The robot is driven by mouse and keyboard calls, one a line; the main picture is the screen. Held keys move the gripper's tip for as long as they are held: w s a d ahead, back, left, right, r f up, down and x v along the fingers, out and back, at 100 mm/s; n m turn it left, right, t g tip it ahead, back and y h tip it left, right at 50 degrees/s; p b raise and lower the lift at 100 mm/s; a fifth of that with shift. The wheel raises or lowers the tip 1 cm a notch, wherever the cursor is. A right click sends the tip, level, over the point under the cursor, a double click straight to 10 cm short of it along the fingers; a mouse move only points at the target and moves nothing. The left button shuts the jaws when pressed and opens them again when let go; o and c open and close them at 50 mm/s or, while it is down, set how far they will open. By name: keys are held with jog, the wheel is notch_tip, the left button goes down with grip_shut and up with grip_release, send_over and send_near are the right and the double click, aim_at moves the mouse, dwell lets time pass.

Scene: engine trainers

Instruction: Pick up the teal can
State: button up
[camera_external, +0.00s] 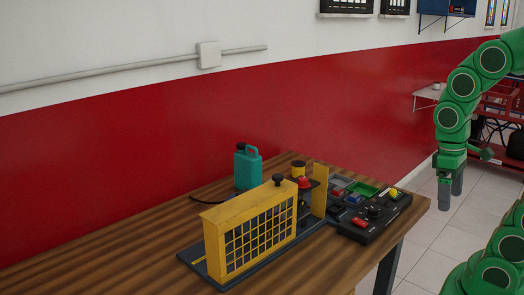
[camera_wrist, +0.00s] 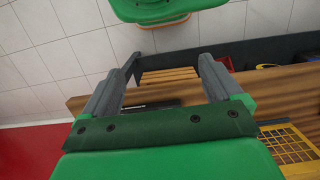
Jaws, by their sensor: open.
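The teal can (camera_external: 248,167), a jug-like container with a dark cap, stands upright on the wooden table (camera_external: 110,248), behind the yellow machine guard and near the red wall. My gripper (camera_external: 450,200) hangs pointing down off the right end of the table, well to the right of the can and apart from it. In the wrist view the two grey fingers of my gripper (camera_wrist: 166,66) are spread with nothing held between them. I cannot make out the can in the wrist view.
A yellow guard (camera_external: 250,232) with a black mesh stands in front of the can; its mesh shows in the wrist view (camera_wrist: 288,145). A black control box (camera_external: 375,216) with buttons sits at the table's right end. The table's left part is clear.

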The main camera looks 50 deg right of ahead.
jog(key=shift+r, duration=0.1)
notch_tip(320, 180, up, 4)
jog(key=w+d+r+t+h, duration=0.15)
jog(key=w+t, duration=0.25)
jog(key=w, duration=1.3)
jog(key=w+d+t+y, duration=0.15)
jog(key=w+t, duration=0.25)
jog(key=w, duration=1.4)
jog(key=n+t+y, duration=0.2)
jog(key=t, duration=0.5)
send_near(247, 146)
notch_tip(247, 146, up, 8)
jog(key=w+d, duration=0.1)
jog(key=w, duration=0.1)
notch_tip(247, 146, down, 11)
jog(key=shift+y, duration=0.4)
jog(key=shift+r+x, duration=0.15)
jog(key=shift+x, duration=1.95)
jog(key=shift+r+x, duration=0.15)
jog(key=shift+x, duration=2)
jog(key=shift+w+d, duration=0.15)
jog(key=shift+r, duration=0.1)
grip_shut()
